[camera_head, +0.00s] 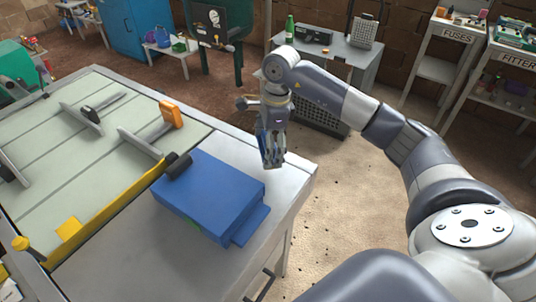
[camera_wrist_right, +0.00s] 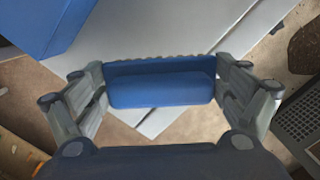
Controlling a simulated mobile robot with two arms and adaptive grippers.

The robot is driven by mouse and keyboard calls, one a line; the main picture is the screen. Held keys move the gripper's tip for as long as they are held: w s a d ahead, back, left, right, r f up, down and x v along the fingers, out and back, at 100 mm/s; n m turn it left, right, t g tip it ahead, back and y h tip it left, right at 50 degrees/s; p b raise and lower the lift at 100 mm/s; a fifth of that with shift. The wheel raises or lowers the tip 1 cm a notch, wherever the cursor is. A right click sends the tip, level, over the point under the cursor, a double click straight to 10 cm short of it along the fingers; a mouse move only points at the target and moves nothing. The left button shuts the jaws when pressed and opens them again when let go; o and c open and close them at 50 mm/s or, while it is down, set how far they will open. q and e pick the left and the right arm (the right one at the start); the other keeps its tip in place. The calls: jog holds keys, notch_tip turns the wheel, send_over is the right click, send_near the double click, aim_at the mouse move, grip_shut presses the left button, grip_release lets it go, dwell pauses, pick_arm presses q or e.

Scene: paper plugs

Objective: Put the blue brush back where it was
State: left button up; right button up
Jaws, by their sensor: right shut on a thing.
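My right gripper (camera_head: 271,155) points down at the far right corner of the grey table, to the right of the blue box. It is shut on the blue brush (camera_wrist_right: 160,88), which spans between its two fingers in the right wrist view. In the head view the brush is mostly hidden by the fingers, with only a little blue showing. I cannot tell whether it is clear of the table top. My left gripper is not in view.
A blue box (camera_head: 212,192) sits on the grey table (camera_head: 262,248). A pale green board (camera_head: 50,170) with a yellow edge holds several grey tools to the left. Beyond the floor gap stand a bench with a green bottle (camera_head: 289,28) and shelves labelled FUSES and FITTER.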

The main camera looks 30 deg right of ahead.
jog(key=shift+f, duration=0.4)
notch_tip(320, 180, down, 2)
jog(key=shift+s+a+f+p, duration=0.1)
jog(key=shift+a+f+p, duration=0.05)
jog(key=shift+p, duration=0.35)
jog(key=shift+f, duration=0.25)
jog(key=shift+f+b, duration=0.3)
jog(key=shift+b, duration=0.05)
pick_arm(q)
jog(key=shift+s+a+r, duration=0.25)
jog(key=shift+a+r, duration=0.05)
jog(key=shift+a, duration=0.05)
pick_arm(e)
jog(key=o, duration=0.7)
jog(key=shift+r, duration=0.1)
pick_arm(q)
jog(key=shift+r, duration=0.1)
pick_arm(e)
jog(key=shift+o, duration=0.2)
jog(key=shift+r, duration=0.15)
